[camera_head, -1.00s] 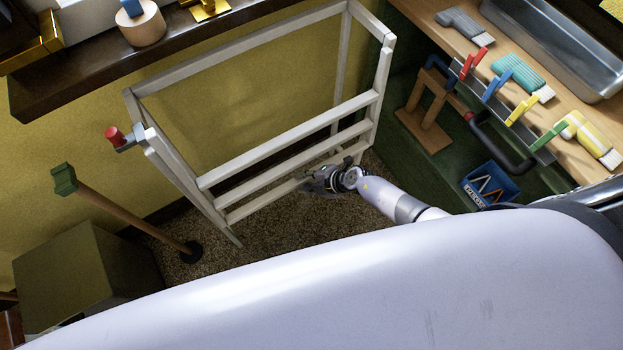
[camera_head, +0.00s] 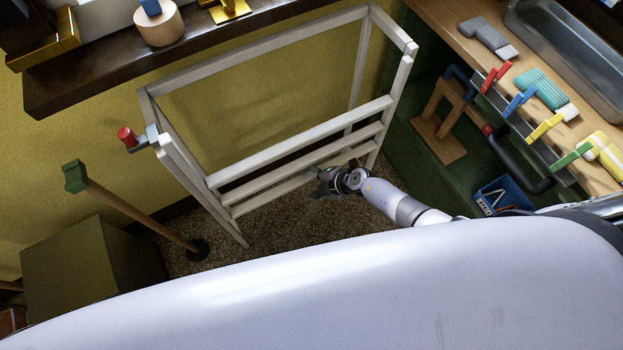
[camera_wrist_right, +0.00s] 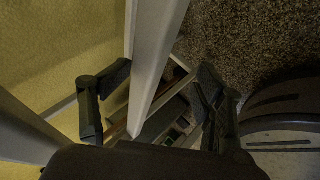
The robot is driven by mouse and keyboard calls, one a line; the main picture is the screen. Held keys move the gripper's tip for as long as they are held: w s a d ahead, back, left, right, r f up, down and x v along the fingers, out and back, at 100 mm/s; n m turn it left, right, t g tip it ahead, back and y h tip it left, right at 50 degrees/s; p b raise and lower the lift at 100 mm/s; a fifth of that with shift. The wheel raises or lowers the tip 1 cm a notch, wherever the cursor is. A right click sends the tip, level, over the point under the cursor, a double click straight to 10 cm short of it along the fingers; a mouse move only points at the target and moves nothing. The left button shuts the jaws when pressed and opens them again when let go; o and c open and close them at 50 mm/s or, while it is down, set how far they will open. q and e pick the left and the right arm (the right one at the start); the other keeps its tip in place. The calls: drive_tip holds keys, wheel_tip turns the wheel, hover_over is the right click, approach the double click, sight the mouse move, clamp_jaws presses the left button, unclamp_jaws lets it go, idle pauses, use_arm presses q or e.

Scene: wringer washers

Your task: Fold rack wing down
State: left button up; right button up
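The pale wooden rack (camera_head: 262,63) stands against the yellow wall. Its front side has several cross rails (camera_head: 300,142) between two slanted posts; this side looks like the wing, hanging steeply down. A red knob (camera_head: 126,137) on a grey bracket sits at the rack's left top corner. My right gripper (camera_head: 328,182) is at the lowest rail, right of its middle. In the right wrist view, a pale bar (camera_wrist_right: 155,60) runs between the spread fingers of my right gripper (camera_wrist_right: 150,110), with gaps on both sides. My left gripper is out of view.
A dark shelf (camera_head: 115,72) runs above the rack at left. A green-topped pole (camera_head: 135,210) and a dark box (camera_head: 85,262) stand at left. A workbench (camera_head: 455,25) with brushes and coloured clips is at right, with a blue bin (camera_head: 500,193) below. Carpet lies under the rack.

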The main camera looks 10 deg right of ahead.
drive_tip(key=shift+o, duration=0.5)
drive_tip(key=shift+s+d+f, duration=0.1)
drive_tip(key=shift+s+f, duration=0.45)
drive_tip(key=shift+f, duration=0.2)
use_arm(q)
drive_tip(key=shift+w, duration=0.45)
use_arm(e)
drive_tip(key=shift+d+r, duration=0.1)
drive_tip(key=shift+d, duration=0.05)
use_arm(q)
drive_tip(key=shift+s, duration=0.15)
use_arm(e)
drive_tip(key=shift+d, duration=0.2)
drive_tip(key=shift+c, duration=0.7)
drive_tip(key=shift+d, duration=0.1)
drive_tip(key=shift+w+a+r+v, duration=0.15)
drive_tip(key=shift+a+r+v, duration=0.1)
drive_tip(key=shift+v, duration=1.7)
drive_tip(key=shift+w+a+r+v, duration=0.15)
drive_tip(key=shift+w+r+v, duration=0.1)
drive_tip(key=shift+v, duration=1.75)
drive_tip(key=shift+w+a+r+v, duration=0.1)
drive_tip(key=shift+a+r+v, duration=0.15)
drive_tip(key=shift+v, duration=1.7)
drive_tip(key=shift+c, duration=0.2)
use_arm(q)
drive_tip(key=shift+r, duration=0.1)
